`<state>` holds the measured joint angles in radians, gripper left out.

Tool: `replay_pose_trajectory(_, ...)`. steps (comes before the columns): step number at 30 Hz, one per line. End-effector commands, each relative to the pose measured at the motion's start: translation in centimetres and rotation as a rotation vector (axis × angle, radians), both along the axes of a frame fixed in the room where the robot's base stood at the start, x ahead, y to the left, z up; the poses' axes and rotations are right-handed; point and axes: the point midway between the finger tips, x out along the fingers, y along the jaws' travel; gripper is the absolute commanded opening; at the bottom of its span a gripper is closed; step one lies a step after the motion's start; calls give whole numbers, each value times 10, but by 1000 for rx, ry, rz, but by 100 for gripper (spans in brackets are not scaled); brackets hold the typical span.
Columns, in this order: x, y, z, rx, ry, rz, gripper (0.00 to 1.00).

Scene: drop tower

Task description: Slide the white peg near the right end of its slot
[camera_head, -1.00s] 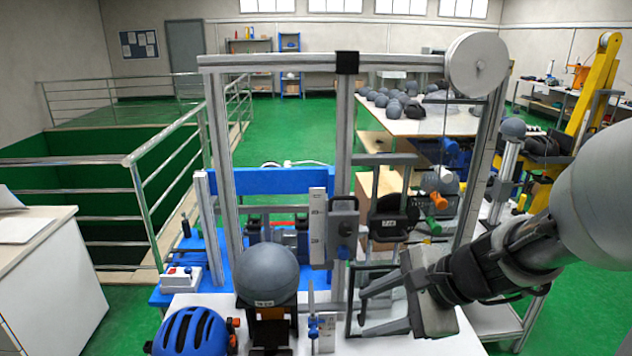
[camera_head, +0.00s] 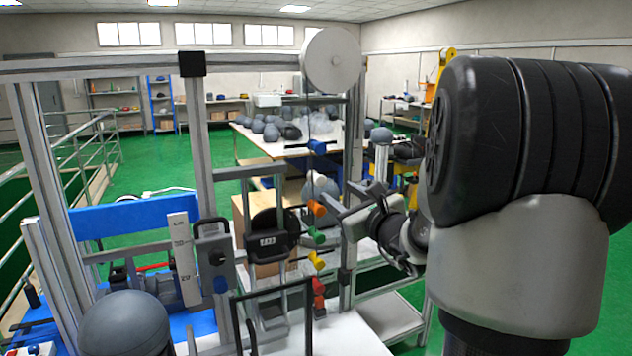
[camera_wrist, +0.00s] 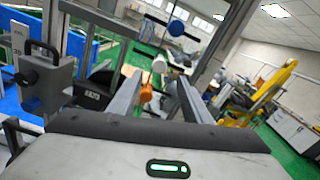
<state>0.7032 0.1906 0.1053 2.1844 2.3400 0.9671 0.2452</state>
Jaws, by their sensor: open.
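The white peg (camera_wrist: 159,64) shows its round end in the wrist view, between a blue peg (camera_wrist: 176,28) above and an orange peg (camera_wrist: 145,93) below. My gripper (camera_wrist: 160,84) is open, with one finger on each side of the line of sight to the white peg. The fingers look empty, and I cannot tell how far short of the peg they are. In the head view my gripper (camera_head: 340,200) is beside the orange peg (camera_head: 317,208), below the blue peg (camera_head: 318,147).
Green (camera_head: 317,237), yellow (camera_head: 316,260) and red (camera_head: 319,284) pegs stand below the orange one. The tower's metal upright (camera_head: 350,240) is close to my gripper. A grey headform (camera_head: 125,325) is at the lower left. A table with grey headforms (camera_head: 270,132) stands behind.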

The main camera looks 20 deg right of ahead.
Motion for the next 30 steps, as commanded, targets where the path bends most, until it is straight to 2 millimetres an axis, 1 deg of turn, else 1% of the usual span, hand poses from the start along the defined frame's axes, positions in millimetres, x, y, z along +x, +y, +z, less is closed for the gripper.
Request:
replay_pose_trajectory(1,12,1,0,0,0,3,44)
replay_pose_trajectory(9,71,3,0,1,1,2,44)
replay_pose_trajectory(12,88,4,0,1,1,3,44)
replay_pose_trajectory(15,101,4,0,-1,0,2,44)
replay_pose_trajectory(18,110,4,0,-1,1,2,44)
replay_pose_trajectory(21,114,4,0,-1,0,1,44)
replay_pose_trajectory(29,115,4,0,-1,0,1,44)
replay_pose_trajectory(30,115,4,0,-1,0,1,39)
